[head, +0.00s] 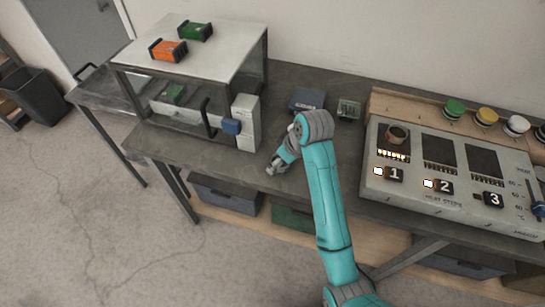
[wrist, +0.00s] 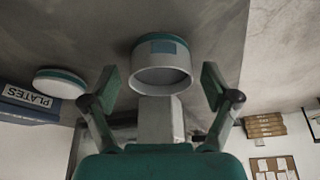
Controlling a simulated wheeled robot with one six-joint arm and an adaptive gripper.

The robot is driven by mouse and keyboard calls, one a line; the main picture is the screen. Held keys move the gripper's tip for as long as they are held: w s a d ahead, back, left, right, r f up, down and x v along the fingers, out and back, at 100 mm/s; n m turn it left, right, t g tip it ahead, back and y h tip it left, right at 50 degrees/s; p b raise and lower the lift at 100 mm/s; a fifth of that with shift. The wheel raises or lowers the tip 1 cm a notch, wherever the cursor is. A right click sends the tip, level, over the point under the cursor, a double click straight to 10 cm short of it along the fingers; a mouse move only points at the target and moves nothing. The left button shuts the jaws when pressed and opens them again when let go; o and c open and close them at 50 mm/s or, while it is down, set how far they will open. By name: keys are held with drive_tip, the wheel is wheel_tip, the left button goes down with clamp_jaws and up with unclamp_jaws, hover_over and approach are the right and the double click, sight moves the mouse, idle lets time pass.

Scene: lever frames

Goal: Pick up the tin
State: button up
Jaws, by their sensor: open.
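A round tin (wrist: 162,66) with a pale rim, a dark green band and a blue patch shows in the wrist view, on the grey bench top. My gripper (wrist: 159,87) is open, with one finger to each side of the tin in that view. No contact shows between fingers and tin. In the head view my gripper (head: 277,165) is low over the front part of the bench (head: 335,160), and I cannot make out the tin there.
A blue PLATES box (head: 308,100) and a green-and-white round piece (wrist: 60,83) lie near the gripper. The heating unit (head: 450,185) stands to the right. A glass-sided case (head: 205,75) with orange and green blocks on top stands to the left.

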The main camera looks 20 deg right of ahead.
drive_tip(key=shift+a+f, duration=0.1)
drive_tip(key=shift+f, duration=0.1)
drive_tip(key=c, duration=1.3)
drive_tip(key=shift+w+r, duration=0.1)
drive_tip(key=shift+r, duration=0.05)
